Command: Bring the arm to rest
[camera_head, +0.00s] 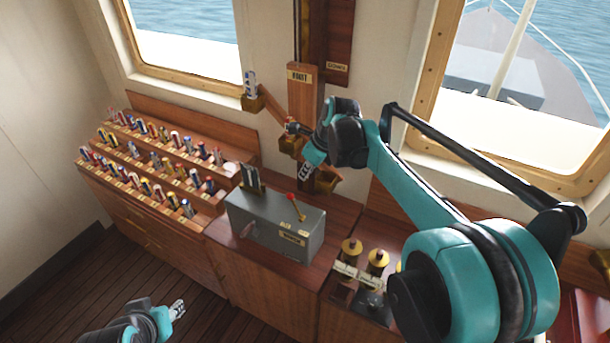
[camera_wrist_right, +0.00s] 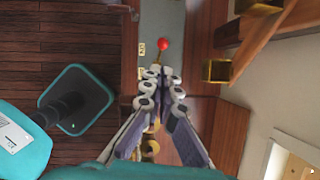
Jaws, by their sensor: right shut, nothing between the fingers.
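My right arm reaches in from the right in the head view. Its gripper (camera_head: 306,172) is over the right part of the wooden counter, in front of the wooden post on the wall. In the right wrist view the fingers of this gripper (camera_wrist_right: 162,78) come together at the tips, with nothing between them. A lever with a red knob (camera_wrist_right: 163,44) shows just beyond the tips. My left gripper (camera_head: 177,310) is low at the left, over the floor in front of the cabinets. Its fingers are too small to judge.
A grey metal box (camera_head: 275,222) with a red-knobbed lever stands on the counter. A stepped rack (camera_head: 180,225) of several coloured rolls is at the left. A wooden post (camera_head: 303,92) has side arms with brass cups (camera_head: 253,103).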

